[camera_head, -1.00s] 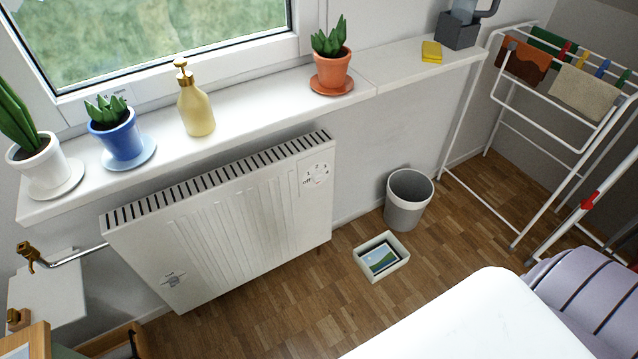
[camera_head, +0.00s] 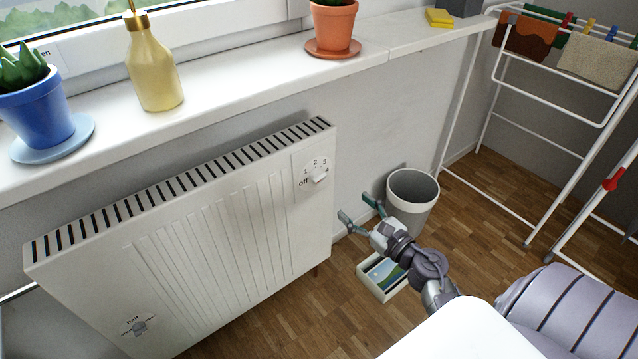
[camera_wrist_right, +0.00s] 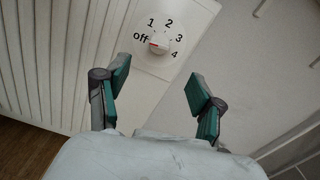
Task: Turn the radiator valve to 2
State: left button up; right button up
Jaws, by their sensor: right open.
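The white radiator (camera_head: 215,235) stands below the window sill. Its valve knob (camera_head: 319,176) is a small white dial at the upper right of the front, marked off, 1, 2, 3 and more. In the right wrist view the knob (camera_wrist_right: 160,44) has a small red mark on its left side, toward "off". My right gripper (camera_head: 358,212) is open and empty, lower right of the knob and apart from it. In the right wrist view its green-padded fingers (camera_wrist_right: 159,84) are spread, with the knob beyond and between them. My left gripper is not in view.
A grey bin (camera_head: 412,199) and a tray with a picture (camera_head: 369,290) are on the floor near my right arm. A soap bottle (camera_head: 153,70) and potted plants stand on the sill (camera_head: 240,85).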

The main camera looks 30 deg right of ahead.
aim_at(323, 178)
jog(key=w, duration=0.9)
jog(key=w+a, duration=0.1)
jog(key=w, duration=0.3)
jog(key=shift+w, duration=0.15)
jog(key=c, duration=1.1)
jog(key=shift+c, duration=0.2)
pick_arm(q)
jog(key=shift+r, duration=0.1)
pick_arm(e)
jog(key=shift+m, duration=0.4)
jog(key=m+p, duration=0.1)
jog(key=m, duration=0.4)
jog(key=shift+p, duration=0.4)
jog(key=m, duration=0.3)
jog(key=shift+d+p, duration=0.1)
jog(key=shift+p, duration=0.25)
jog(key=m+p, duration=0.2)
jog(key=m, duration=0.6)
jog(key=shift+d+f+m, duration=0.1)
jog(key=shift+m, duration=0.3)
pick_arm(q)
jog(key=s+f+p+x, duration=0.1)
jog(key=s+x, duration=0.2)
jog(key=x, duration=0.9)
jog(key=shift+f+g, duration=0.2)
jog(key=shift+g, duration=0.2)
pick_arm(e)
jog(key=shift+f+m, duration=0.1)
jog(key=shift+m, duration=1.2)
